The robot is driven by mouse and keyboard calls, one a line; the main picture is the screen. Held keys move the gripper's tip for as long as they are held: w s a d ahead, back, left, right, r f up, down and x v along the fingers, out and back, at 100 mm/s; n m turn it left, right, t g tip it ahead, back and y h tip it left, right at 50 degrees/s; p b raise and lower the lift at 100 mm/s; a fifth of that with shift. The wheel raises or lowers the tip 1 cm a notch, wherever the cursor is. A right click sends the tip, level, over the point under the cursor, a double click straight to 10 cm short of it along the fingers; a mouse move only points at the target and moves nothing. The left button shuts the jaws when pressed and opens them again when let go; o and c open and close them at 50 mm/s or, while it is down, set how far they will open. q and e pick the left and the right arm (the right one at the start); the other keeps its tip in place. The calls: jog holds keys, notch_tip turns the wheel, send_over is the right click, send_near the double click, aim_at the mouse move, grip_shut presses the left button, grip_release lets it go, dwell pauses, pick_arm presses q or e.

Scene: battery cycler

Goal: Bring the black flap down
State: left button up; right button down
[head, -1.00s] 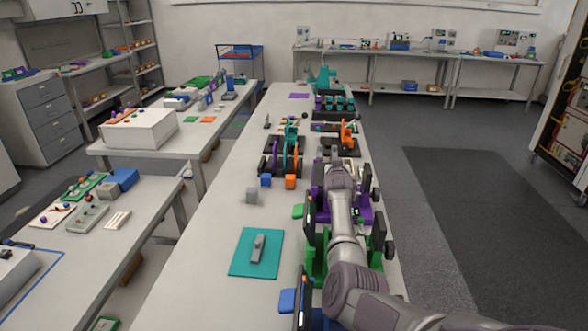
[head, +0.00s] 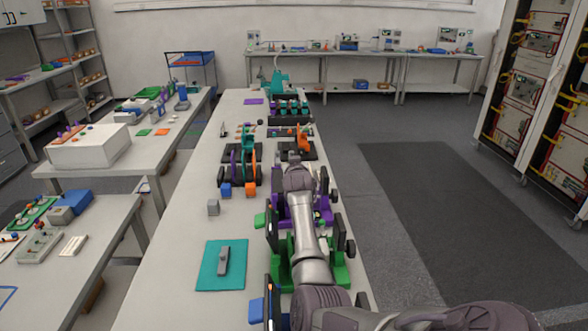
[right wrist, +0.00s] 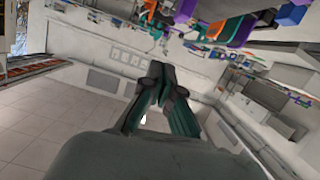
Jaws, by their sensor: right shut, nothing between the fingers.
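A row of fixtures stands along the right edge of the long table. A purple fixture (head: 322,214) and a green fixture (head: 337,274) each have upright black panels. One thin black panel (head: 272,228) stands at the purple fixture's left side, and another black panel (head: 275,294) stands nearer, by the green one. I cannot tell which is the task's flap. My right arm lies over these fixtures and hides much of them. My right gripper (right wrist: 158,70) shows in the right wrist view with its fingertips together and nothing between them. My left gripper is not in view.
A teal mat (head: 210,278) with a grey piece (head: 223,260) lies left of the fixtures. The table's left front is mostly clear. Open floor lies to the right.

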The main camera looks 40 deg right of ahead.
jog(key=b+v, duration=0.1)
jog(key=v, duration=0.4)
jog(key=shift+s+a, duration=0.2)
jog(key=shift+s, duration=0.2)
dwell(0.4)
